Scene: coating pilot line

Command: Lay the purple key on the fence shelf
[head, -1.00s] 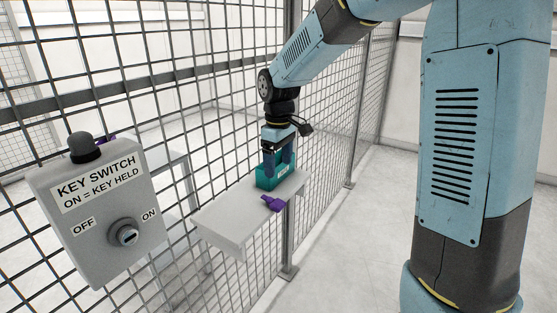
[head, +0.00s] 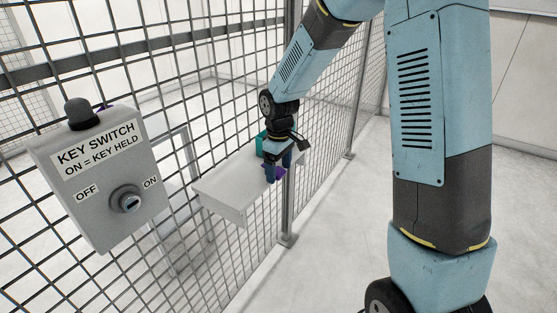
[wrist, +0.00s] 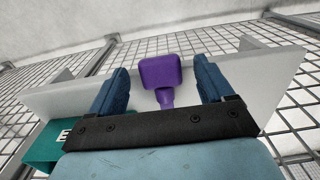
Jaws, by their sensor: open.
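The purple key (head: 281,171) is at the outer side of the pale fence shelf (head: 228,187), partly hidden by my gripper (head: 277,170) in the head view. In the wrist view the key (wrist: 160,74) lies between my two blue fingers, its broad head away from the palm. My gripper (wrist: 160,78) is open, with a gap showing on each side of the key. The shelf (wrist: 262,82) shows beneath and beside the fingers.
A teal box (head: 261,140) stands on the shelf just behind my gripper. It also shows at lower left in the wrist view (wrist: 45,146). The mesh fence (head: 225,70) runs along the shelf. The grey key switch box (head: 95,190) is at left.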

